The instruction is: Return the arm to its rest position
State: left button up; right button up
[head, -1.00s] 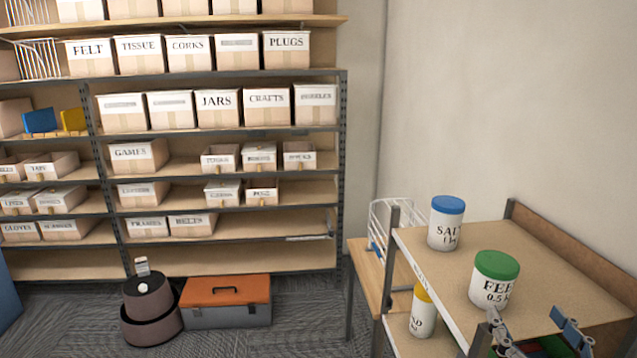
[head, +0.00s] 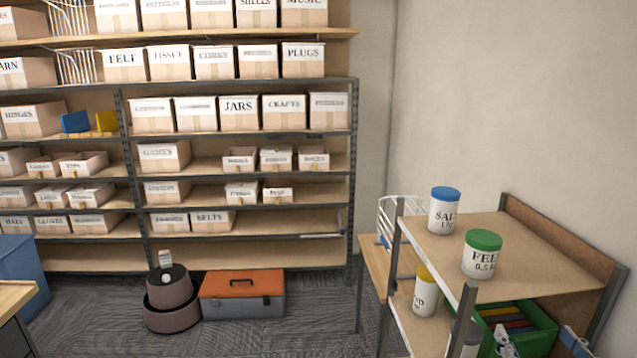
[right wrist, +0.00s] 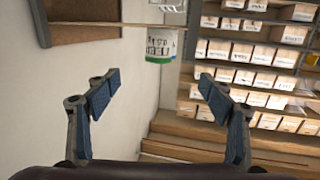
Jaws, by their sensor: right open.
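My right gripper (head: 538,343) is at the bottom right edge of the head view, in front of the shelf cart (head: 540,262). Its two blue-padded fingers stand wide apart with nothing between them, as the right wrist view also shows (right wrist: 157,90). A white jar with a green lid (head: 482,257), labelled FEED, stands on the cart's top board, apart from the gripper. It shows upside down in the right wrist view (right wrist: 160,43). My left gripper is not in view.
A blue-lidded jar (head: 443,212) stands on the same board. Below are a yellow-lidded jar (head: 425,295) and a green crate (head: 545,320). A tall rack of boxes (head: 240,180) fills the back. An orange-lidded toolbox (head: 243,297) and round brown containers (head: 170,305) are on the carpet.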

notch_tip(320, 180, down, 10)
jog(key=a+r+g, duration=0.1)
jog(key=a+g, duration=0.1)
jog(key=g, duration=0.1)
jog(key=s+a+f+n+g+y, duration=0.1)
jog(key=s+a+f+n+g, duration=0.1)
jog(key=s+a+f+g, duration=0.65)
jog(key=s+a+f+n+g+y, duration=0.15)
jog(key=s+a+f, duration=0.35)
jog(key=s+f, duration=0.75)
notch_tip(320, 180, down, 29)
jog(key=s+g+b, duration=0.1)
jog(key=g+b, duration=0.1)
jog(key=b, duration=0.1)
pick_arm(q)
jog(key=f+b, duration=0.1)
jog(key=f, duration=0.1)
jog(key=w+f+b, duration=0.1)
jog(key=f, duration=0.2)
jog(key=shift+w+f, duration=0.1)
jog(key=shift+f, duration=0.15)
pick_arm(e)
jog(key=s+d+f+g, duration=0.1)
jog(key=s+d+f, duration=0.2)
jog(key=s+f, duration=1.4)
notch_tip(320, 180, down, 2)
jog(key=shift+s, duration=0.2)
jog(key=shift+d, duration=0.1)
